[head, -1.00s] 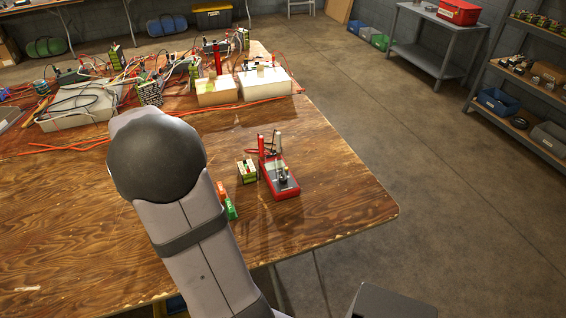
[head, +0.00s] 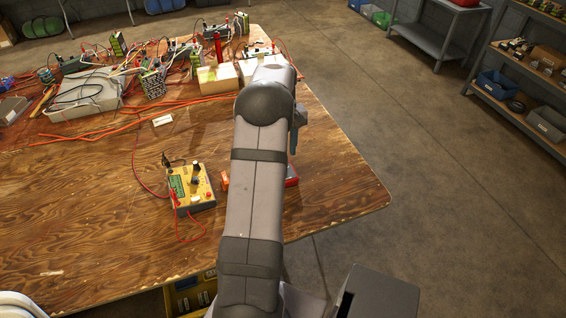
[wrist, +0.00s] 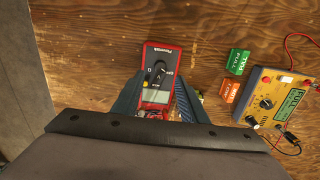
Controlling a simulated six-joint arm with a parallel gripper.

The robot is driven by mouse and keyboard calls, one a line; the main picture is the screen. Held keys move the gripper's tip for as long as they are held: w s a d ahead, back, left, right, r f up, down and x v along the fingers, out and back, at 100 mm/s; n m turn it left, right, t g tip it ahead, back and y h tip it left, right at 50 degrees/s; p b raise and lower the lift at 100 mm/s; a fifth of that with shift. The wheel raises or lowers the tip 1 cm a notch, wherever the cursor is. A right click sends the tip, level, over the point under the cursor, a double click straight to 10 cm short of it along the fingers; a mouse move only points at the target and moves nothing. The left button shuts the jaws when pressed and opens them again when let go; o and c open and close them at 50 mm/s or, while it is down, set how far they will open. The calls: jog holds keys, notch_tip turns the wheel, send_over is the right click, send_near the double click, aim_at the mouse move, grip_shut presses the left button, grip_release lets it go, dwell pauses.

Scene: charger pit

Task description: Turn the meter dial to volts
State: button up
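The red meter (wrist: 149,52) lies on the wooden table, with a dark dial (wrist: 157,73) and a grey screen. The dial has a light pointer, but I cannot read its setting clearly. In the head view only a red edge of the meter (head: 291,172) shows beside my arm. My gripper (wrist: 160,77) is open above the meter, with one finger on each side of the dial area in the wrist view. I cannot tell its height above the meter or whether it touches it.
A yellow tester (head: 204,188) with leads stands left of my arm; it also shows in the wrist view (wrist: 268,88). Green (wrist: 237,62) and orange (wrist: 229,91) blocks lie between it and the meter. Wiring, boxes and red cables crowd the table's far end. The table's right corner is clear.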

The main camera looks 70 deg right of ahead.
jog(key=shift+f+p, duration=0.75)
jog(key=shift+f, duration=2.65)
grip_shut()
